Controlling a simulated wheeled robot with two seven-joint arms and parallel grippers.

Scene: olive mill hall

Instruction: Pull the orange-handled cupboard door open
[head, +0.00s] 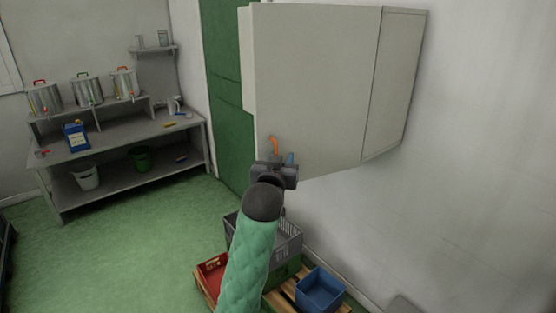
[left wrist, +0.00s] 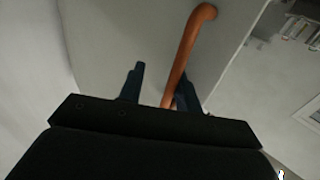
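The pale grey wall cupboard's door (head: 310,90) fills the upper middle of the head view. Its orange handle (head: 275,144) is near the door's lower left corner. My left gripper (head: 280,161) is at the handle, just below its visible top part. In the left wrist view the orange handle (left wrist: 188,50) runs down between the two dark blue fingers of my left gripper (left wrist: 160,88). The fingers are apart, and the handle is nearer the right finger, with a gap to the left one. The handle's lower end is hidden behind the gripper body. My right gripper is not in view.
Below the cupboard are a grey crate (head: 287,236), a red crate (head: 212,272) and a blue crate (head: 320,291). A grey workbench (head: 110,143) with steel pots stands at the left. A green door (head: 222,90) is behind the cupboard. Green floor (head: 140,235) between them is clear.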

